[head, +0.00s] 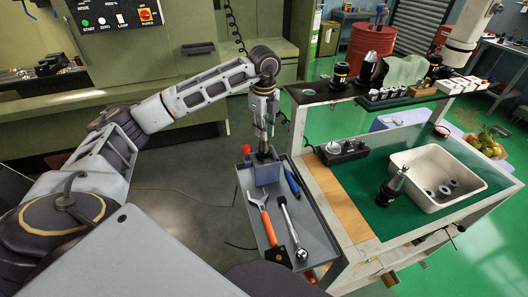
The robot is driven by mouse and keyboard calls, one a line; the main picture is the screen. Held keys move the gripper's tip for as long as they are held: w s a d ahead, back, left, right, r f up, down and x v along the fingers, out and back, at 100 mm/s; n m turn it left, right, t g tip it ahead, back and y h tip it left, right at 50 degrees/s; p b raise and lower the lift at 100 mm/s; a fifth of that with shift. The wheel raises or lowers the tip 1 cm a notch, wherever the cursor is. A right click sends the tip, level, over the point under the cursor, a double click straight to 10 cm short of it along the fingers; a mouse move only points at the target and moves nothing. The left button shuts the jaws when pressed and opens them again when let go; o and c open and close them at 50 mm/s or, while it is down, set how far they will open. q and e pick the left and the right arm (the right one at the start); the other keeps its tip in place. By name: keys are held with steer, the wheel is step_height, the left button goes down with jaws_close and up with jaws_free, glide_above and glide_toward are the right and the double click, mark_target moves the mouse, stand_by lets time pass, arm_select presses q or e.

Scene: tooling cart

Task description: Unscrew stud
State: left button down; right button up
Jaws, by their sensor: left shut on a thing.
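My left gripper (264,146) points straight down over the blue-grey fixture block (266,173) at the far end of the grey tray (252,214). It is shut on a small part at the top of the block. The fingers hide most of that part, and I cannot tell for sure that it is the stud. A red knob (246,149) shows just left of the fingers. A tool holder with a dark base and metal tip (392,187) stands upright on the green mat (362,211).
An orange-handled wrench (264,222), a ratchet (290,230) and a blue-handled tool (292,183) lie in the tray. A white bin (466,194) with several rings stands on the cart. A raised shelf (342,96) holds tool holders. The mat's front is bare.

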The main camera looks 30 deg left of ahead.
steer(key=shift+a, duration=0.15)
arm_select(q)
steer(key=c, duration=1.3)
jaws_free()
steer(key=shift+m, duration=2.8)
arm_select(e)
steer(key=shift+a+f, duration=0.3)
steer(key=shift+a, duration=0.3)
steer(key=shift+d, duration=0.15)
